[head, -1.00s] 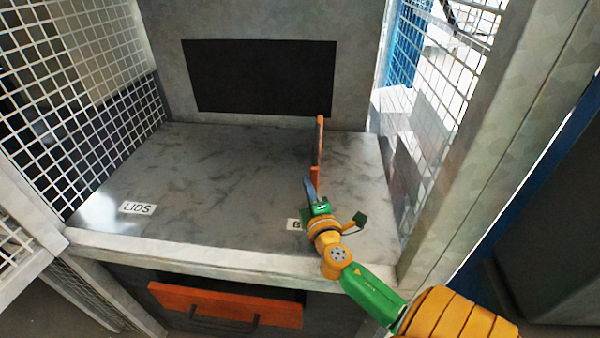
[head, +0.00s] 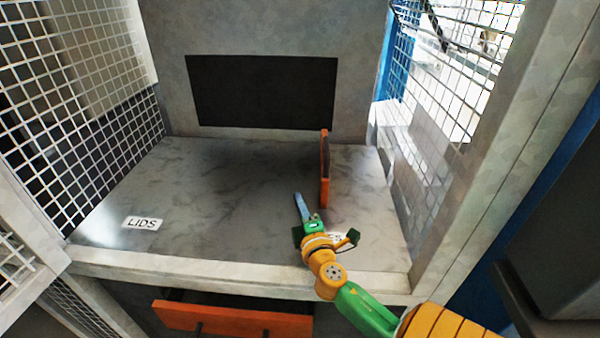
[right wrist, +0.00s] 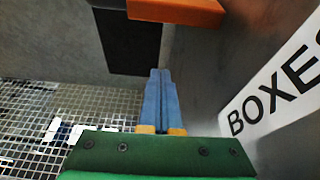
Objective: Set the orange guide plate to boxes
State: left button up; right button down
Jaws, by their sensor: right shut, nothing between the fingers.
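The orange guide plate (head: 325,182) stands upright on edge on the grey worktop, running front to back, right of the middle. Its near end is behind the BOXES label, which my right gripper mostly hides in the head view. In the right wrist view the label (right wrist: 275,90) is at the right, and an orange part, likely the plate (right wrist: 180,10), is at the top. My right gripper (head: 298,197) is just left of the plate's near end, with a gap between them. Its blue fingers (right wrist: 160,75) are together and empty. My left gripper is not in view.
A LIDS label (head: 142,223) lies at the front left of the worktop (head: 220,190). The left and middle worktop is clear. Mesh walls (head: 90,130) close both sides; a black panel (head: 262,92) is at the back. An orange-fronted drawer (head: 230,318) is below.

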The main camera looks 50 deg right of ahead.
jog(key=v, duration=0.2)
jog(key=d+b+v, duration=0.1)
jog(key=v, duration=0.4)
jog(key=shift+s+f, duration=0.1)
jog(key=shift+s, duration=0.5)
jog(key=shift+s+a, duration=0.15)
jog(key=shift+a, duration=0.1)
jog(key=shift+d, duration=0.15)
